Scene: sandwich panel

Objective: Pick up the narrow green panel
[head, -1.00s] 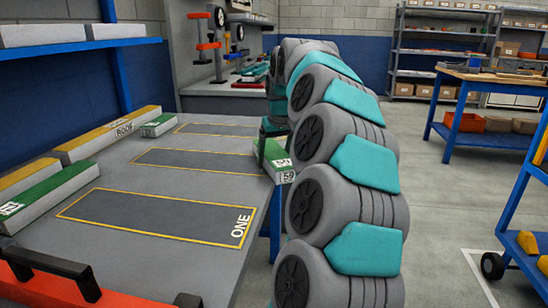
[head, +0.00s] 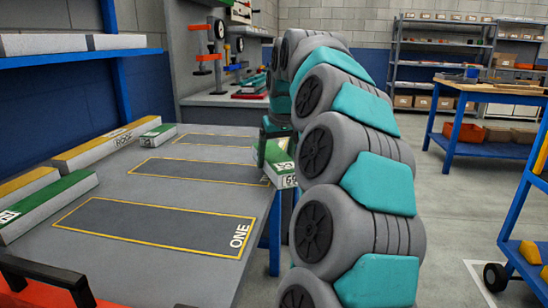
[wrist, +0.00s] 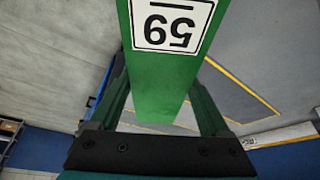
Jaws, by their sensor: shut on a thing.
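A narrow green panel with a white label reading 59 (head: 284,172) shows at the right edge of the grey table, partly hidden behind my arm. My gripper (head: 268,150) is shut on it. In the wrist view the panel (wrist: 163,70) runs between the two fingers of my gripper (wrist: 160,108), with its label facing the camera. The head view does not show clearly how high the panel is above the table edge.
The grey table (head: 190,180) bears yellow-outlined dark rectangles, one marked ONE (head: 150,225). Another green panel (head: 45,204), a small green block (head: 158,134) and yellow panels (head: 105,146) lie along its left side. A red toolbox (head: 30,288) is at front left. A blue-framed bench (head: 490,100) stands right.

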